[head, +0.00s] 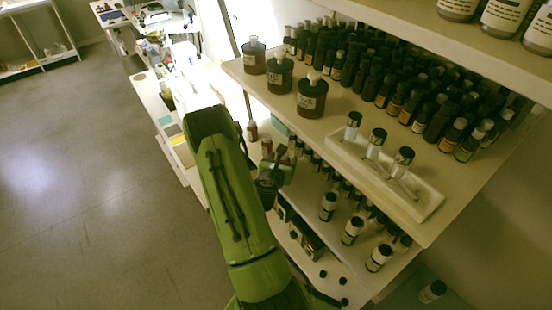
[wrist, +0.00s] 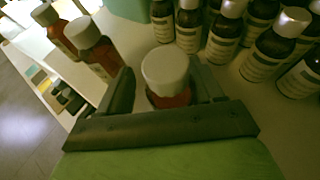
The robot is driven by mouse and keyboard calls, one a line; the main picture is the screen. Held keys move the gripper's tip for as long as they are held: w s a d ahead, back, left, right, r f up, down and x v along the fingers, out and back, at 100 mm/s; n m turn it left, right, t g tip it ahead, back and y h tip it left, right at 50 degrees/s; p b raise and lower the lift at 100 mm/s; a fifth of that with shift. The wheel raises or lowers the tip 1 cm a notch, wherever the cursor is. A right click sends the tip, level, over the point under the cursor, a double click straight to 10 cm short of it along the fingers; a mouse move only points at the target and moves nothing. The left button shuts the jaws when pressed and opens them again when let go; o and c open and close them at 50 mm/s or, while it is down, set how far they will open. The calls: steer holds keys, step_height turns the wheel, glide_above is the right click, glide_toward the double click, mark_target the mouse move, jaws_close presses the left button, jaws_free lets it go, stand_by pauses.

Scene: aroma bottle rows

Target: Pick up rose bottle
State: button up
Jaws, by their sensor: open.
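A bottle with a white cap and reddish-brown body (wrist: 167,73) stands between the two fingers of my gripper (wrist: 163,82) in the wrist view. The fingers are open, one on each side of it, with the left finger visibly apart from the bottle. Most of its body and its label are hidden behind the gripper, so I cannot read whether it says rose. In the head view my gripper (head: 279,172) is at the left end of the middle shelf, partly hidden by my green arm.
Two similar reddish bottles (wrist: 98,50) and (wrist: 55,28) stand to the left. Several dark white-labelled bottles (wrist: 272,45) stand close at the right. The upper shelf (head: 300,118) with jars and a white tray (head: 428,203) overhangs this area. Open floor (head: 90,190) lies left.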

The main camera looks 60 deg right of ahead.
steer(key=shift+s+r, duration=0.15)
steer(key=shift+s, duration=0.5)
steer(key=shift+s+a+r, duration=0.1)
steer(key=shift+s+a, duration=0.05)
steer(key=shift+s, duration=0.15)
steer(key=shift+c, duration=1)
steer(key=shift+w, duration=0.45)
steer(key=c, duration=0.7)
steer(key=shift+s, duration=0.15)
steer(key=shift+c, duration=0.8)
